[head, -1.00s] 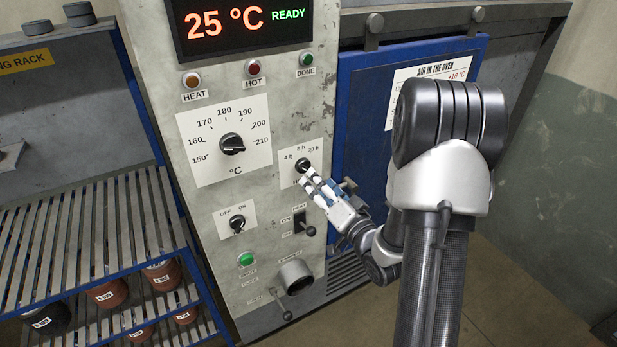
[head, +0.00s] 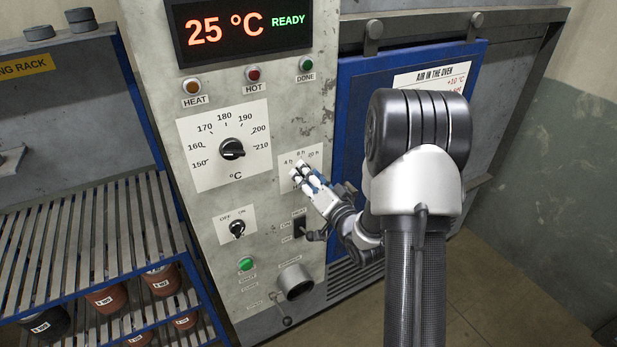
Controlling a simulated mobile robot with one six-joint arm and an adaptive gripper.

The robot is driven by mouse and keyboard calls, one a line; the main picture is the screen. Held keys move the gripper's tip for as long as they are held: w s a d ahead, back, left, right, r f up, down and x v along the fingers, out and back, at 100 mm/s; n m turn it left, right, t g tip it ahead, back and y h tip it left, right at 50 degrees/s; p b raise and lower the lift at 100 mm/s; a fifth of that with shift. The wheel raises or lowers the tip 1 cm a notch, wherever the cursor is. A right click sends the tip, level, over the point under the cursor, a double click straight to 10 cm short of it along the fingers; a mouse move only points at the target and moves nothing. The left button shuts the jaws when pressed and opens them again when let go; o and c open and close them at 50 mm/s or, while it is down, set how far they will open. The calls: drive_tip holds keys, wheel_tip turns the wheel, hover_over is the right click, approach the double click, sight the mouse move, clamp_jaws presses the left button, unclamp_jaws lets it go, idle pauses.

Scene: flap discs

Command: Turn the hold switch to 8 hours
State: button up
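The hold switch plate (head: 312,151) is a small white label on the grey control panel, marked 4 h, 8 h and 20 h. My gripper (head: 298,172) is at this plate, its fingertips over the place of the switch knob. The knob is hidden behind the fingers, so its pointing direction cannot be read. I cannot tell whether the fingers are closed on the knob or only around it.
A temperature dial (head: 232,148) is left of the hold plate. An off/on switch (head: 237,228), a heat switch (head: 300,227) and a green button (head: 246,264) are below. The display (head: 243,27) reads 25 °C, READY. The blue oven door (head: 352,110) is right.

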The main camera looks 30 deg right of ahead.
drive_tip(key=c, duration=0.7)
drive_tip(key=shift+o, duration=0.2)
drive_tip(key=shift+m, duration=4.4)
drive_tip(key=o, duration=1.1)
drive_tip(key=shift+c, duration=0.2)
